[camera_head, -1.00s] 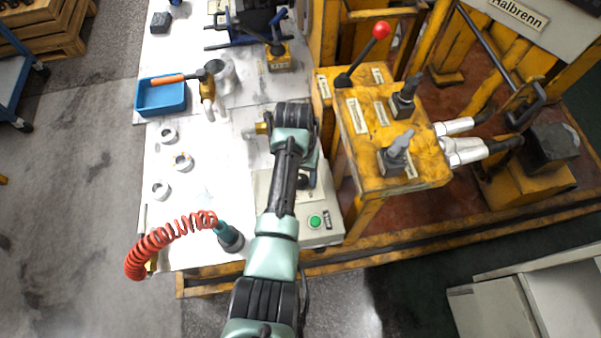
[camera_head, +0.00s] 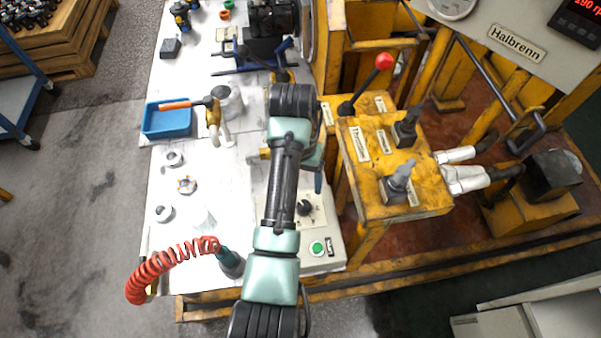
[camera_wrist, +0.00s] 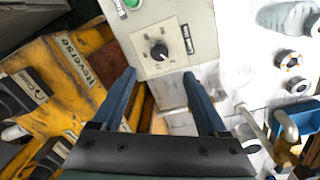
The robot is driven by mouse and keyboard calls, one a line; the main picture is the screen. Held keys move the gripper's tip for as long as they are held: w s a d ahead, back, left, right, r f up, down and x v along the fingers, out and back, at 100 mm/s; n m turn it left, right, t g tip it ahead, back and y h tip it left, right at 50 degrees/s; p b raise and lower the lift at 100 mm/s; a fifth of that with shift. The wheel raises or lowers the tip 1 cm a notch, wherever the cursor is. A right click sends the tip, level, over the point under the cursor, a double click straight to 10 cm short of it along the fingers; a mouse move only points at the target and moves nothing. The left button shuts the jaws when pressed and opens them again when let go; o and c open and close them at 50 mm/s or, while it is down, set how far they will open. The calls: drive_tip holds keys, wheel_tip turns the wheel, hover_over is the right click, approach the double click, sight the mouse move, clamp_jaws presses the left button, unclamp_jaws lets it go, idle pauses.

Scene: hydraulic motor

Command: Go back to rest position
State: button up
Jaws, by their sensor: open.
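My gripper (camera_wrist: 160,95) shows in the wrist view with its two blue fingers apart and nothing between them. Beyond the fingertips is a control box with a black rotary knob (camera_wrist: 159,52) and a green button (camera_wrist: 131,3). In the head view my arm reaches up over the white table, and my gripper is mostly hidden by the arm, with one blue finger (camera_head: 318,182) showing. The knob (camera_head: 305,208) and green button (camera_head: 317,248) sit on the box just below and right of the arm.
The yellow lever stand (camera_head: 385,185) with a red-knobbed lever (camera_head: 384,62) stands close right of my arm. On the table's left are a blue bin (camera_head: 168,122), several white rings and a red coiled hose (camera_head: 165,268). A motor (camera_head: 272,18) sits at the back.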

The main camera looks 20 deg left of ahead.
wheel_tip(320, 180, up, 2)
drive_tip(key=shift+r, duration=0.1)
idle(0.5)
